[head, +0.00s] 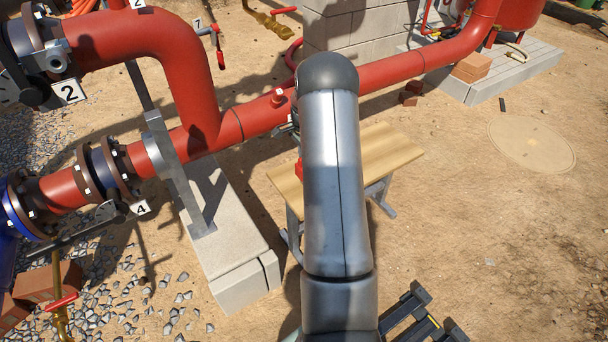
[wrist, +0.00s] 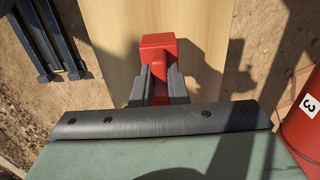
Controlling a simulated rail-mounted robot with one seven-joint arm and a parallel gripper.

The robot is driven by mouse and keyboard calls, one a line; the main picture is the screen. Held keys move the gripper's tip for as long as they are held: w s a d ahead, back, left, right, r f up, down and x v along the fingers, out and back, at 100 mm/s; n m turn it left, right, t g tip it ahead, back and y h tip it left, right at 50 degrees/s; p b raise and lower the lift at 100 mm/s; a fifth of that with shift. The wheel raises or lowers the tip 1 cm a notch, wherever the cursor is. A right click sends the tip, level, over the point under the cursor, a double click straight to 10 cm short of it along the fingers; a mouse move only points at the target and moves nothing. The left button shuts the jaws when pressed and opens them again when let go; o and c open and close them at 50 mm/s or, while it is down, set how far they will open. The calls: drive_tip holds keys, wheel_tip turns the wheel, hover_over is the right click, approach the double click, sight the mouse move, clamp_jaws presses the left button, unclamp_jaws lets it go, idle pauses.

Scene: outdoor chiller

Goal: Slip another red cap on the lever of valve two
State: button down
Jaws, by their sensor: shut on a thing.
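My gripper (wrist: 159,80) is shut on a red cap (wrist: 158,46), which sticks out beyond the fingertips above the wooden table top. In the head view a small red patch (head: 298,168) shows at the left edge of my arm, probably the same cap. My arm hides the gripper there. A white tag with a 2 (head: 70,92) hangs by the flanged valve (head: 32,45) at the upper left. Dark parts beside that tag may be its lever; they are partly cut off by the left edge.
The wooden table (head: 385,150) stands under my arm. A red pipe (head: 395,68) runs behind it. Valve four's tag (head: 141,208) and dark lever (head: 88,228) are at lower left. A concrete plinth (head: 245,285) stands left of the table. Open sandy ground lies right.

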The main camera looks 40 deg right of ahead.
drive_tip(key=shift+r+p, duration=0.5)
drive_tip(key=shift+r, duration=0.25)
idle(0.4)
drive_tip(key=c, duration=2.1)
unclamp_jaws()
clamp_jaws()
drive_tip(key=shift+r+p, duration=0.6)
drive_tip(key=shift+r, duration=0.3)
unclamp_jaws()
clamp_jaws()
idle(1.0)
